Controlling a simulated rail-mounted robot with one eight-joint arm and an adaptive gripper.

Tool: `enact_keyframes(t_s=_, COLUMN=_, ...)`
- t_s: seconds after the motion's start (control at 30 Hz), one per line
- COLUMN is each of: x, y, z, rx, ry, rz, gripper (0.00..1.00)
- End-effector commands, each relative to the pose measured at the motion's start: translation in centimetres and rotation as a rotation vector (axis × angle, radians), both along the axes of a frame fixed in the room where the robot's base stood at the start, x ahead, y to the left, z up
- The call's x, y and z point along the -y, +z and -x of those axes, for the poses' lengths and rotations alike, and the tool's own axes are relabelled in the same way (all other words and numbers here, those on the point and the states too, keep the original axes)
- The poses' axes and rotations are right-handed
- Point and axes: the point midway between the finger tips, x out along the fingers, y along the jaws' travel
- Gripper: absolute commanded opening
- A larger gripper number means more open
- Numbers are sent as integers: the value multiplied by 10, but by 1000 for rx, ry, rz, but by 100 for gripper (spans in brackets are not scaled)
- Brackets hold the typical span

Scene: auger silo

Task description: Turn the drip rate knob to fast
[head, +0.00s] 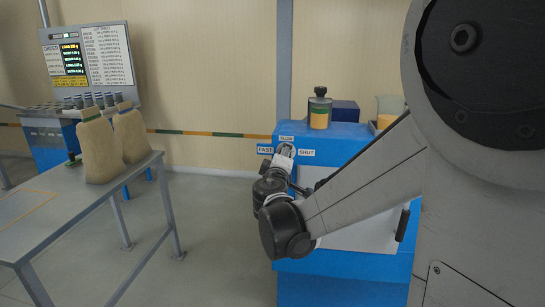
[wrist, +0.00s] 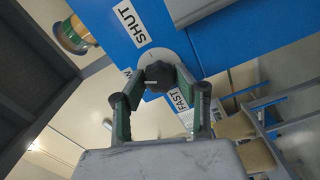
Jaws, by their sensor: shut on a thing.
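The drip rate knob (wrist: 159,74) is black with a scalloped edge, on a pale round plate on the blue cabinet front. In the wrist view my gripper (wrist: 160,84) has its two green and black fingers on either side of the knob, shut on it. A small pale mark shows on the knob's face; I cannot tell its setting for sure. The FAST label (head: 265,150) is left of the knob in the head view, the SLOW label (head: 286,139) above and the SHUT label (head: 307,153) right. My gripper (head: 284,158) covers most of the knob there.
The blue cabinet (head: 340,278) carries a jar (head: 319,110) with a dark lid and a dark blue box (head: 345,111) on top. A grey table (head: 60,205) with two tan sacks (head: 98,150) stands left. Open floor lies between table and cabinet.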

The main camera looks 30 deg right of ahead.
Motion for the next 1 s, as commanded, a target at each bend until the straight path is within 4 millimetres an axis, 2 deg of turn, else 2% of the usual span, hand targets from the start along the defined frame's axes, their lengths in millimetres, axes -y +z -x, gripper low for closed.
enact_keyframes(t_s=1.0, x=0, y=-3, z=1, rx=-571, ry=0, rz=774, gripper=3)
